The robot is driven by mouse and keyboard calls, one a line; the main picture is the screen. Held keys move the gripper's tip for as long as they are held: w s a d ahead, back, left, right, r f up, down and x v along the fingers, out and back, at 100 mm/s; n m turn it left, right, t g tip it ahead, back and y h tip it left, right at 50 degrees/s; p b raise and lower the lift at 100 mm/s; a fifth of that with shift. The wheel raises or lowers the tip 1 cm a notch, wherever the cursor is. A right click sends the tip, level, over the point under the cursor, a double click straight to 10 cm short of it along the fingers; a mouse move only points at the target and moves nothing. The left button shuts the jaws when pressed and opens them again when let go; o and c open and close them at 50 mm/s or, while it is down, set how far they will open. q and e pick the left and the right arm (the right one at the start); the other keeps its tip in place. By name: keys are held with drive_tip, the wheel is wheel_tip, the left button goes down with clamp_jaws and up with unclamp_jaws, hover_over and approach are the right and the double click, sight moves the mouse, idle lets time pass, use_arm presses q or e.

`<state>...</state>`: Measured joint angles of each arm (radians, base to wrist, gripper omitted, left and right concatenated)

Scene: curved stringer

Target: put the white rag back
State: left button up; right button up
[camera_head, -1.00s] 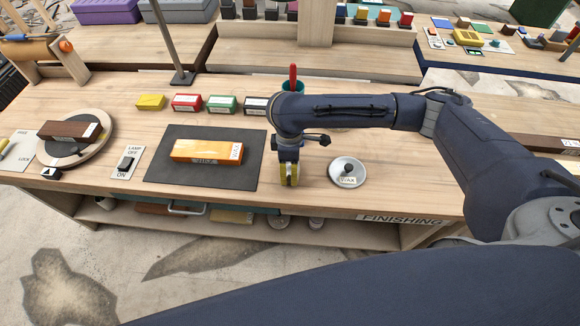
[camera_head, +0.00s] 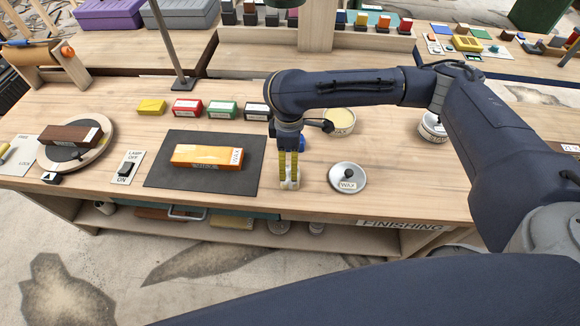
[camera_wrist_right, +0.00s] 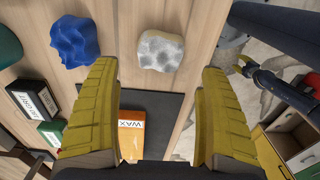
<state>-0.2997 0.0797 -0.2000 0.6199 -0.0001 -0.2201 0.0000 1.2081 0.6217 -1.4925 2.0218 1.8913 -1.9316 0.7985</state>
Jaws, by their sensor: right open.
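A crumpled white rag (camera_wrist_right: 161,50) lies on the wooden bench near its front edge, in the right wrist view. It sits beyond and between my right gripper's fingertips. In the head view the white rag (camera_head: 291,185) is mostly hidden at the tips of my right gripper (camera_head: 289,178), which points down. My right gripper's yellow fingers (camera_wrist_right: 160,75) are wide apart with nothing between them. A blue rag (camera_wrist_right: 74,40) lies beside the white one, and partly shows behind the gripper in the head view (camera_head: 301,143). A dark arm with a small yellowish gripper (camera_wrist_right: 243,62) shows at the wrist view's right.
An orange wax block (camera_head: 207,157) lies on a dark mat (camera_head: 160,178) left of the gripper. Several coloured boxes (camera_head: 222,109) line up behind the mat.

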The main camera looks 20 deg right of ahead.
sight(289, 171)
drive_tip(key=shift+r, duration=2.6)
drive_tip(key=shift+a, duration=0.1)
